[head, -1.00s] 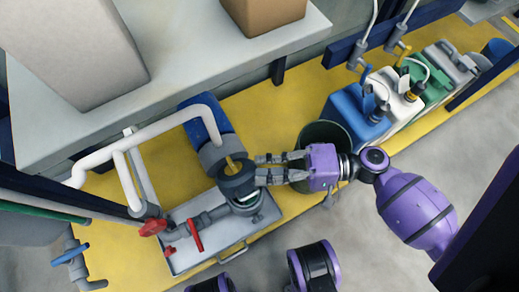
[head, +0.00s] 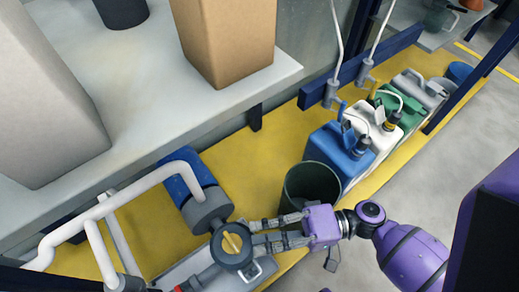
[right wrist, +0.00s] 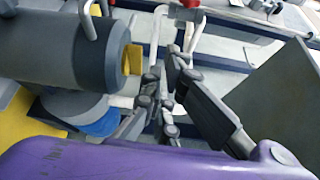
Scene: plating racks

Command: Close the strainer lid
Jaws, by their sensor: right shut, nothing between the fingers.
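The strainer lid (head: 232,245) is a dark grey round cap with a yellow handle across its top. It sits beside the grey end of the blue motor, low in the head view. I cannot tell whether it is fully seated. My right gripper (head: 253,237) comes from the right with its fingertips right at the lid's edge. Its fingers are shut with nothing between them; contact with the lid is unclear. In the right wrist view the fingers (right wrist: 163,75) are beside a grey cylinder (right wrist: 60,55) with a yellow piece on its end. My left gripper is out of view.
A dark green open bin (head: 312,183) stands close behind my right gripper. Blue, white, green and grey canisters line the yellow platform beyond. White pipe (head: 120,200) arches left of the strainer. A grey shelf with boxes overhangs the upper left.

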